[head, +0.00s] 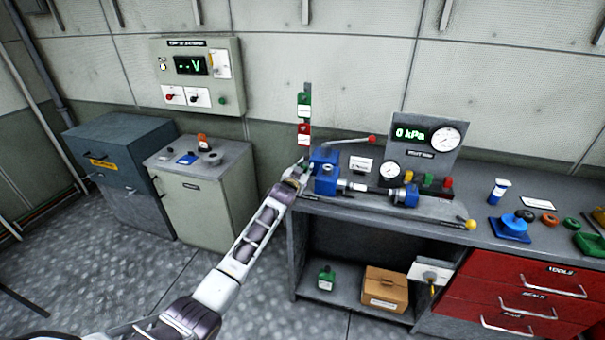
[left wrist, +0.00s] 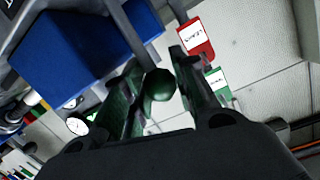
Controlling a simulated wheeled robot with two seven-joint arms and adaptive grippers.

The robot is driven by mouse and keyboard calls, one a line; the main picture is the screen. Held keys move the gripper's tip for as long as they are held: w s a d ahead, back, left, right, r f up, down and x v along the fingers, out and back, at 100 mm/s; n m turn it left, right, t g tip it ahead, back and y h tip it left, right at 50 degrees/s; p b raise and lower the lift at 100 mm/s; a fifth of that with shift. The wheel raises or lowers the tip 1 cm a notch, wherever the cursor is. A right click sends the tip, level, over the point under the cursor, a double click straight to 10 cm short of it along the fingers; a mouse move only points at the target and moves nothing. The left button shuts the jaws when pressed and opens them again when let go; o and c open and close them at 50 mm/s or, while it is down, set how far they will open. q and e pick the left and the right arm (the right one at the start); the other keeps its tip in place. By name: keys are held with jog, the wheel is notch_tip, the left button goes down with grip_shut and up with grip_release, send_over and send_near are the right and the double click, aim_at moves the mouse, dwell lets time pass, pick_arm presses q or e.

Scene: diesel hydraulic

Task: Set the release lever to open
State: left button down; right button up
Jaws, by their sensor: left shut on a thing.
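My left gripper (head: 293,175) is at the left end of the blue pump block (head: 325,158) on the workbench. In the left wrist view my left gripper (left wrist: 160,75) has its two fingers around a dark green ball knob (left wrist: 158,86), beside the large blue block (left wrist: 80,45). The knob looks like the end of the release lever; its shaft is mostly hidden, and in the head view the gripper covers it. A green tag (head: 304,105) and a red tag (head: 304,133) hang on the wall behind. My right gripper is not in view.
A long handle with a red knob (head: 372,139) sticks out over the bench, and a yellow-knobbed bar (head: 471,225) lies at its front. A gauge panel (head: 428,140) reads 0 kPa. A grey cabinet (head: 205,190) stands left, with open floor in front.

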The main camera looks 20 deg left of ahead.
pick_arm(q)
jog(key=shift+w+r, duration=0.3)
jog(key=shift+w, duration=0.45)
jog(key=c, duration=1.1)
grip_release()
jog(key=shift+f, duration=0.15)
jog(key=shift+s, duration=0.1)
jog(key=shift+s+a, duration=0.1)
jog(key=shift+s, duration=0.7)
jog(key=s+r, duration=0.1)
jog(key=s, duration=0.9)
jog(key=shift+a+r, duration=0.35)
jog(key=shift+r, duration=0.05)
jog(key=shift+f, duration=0.1)
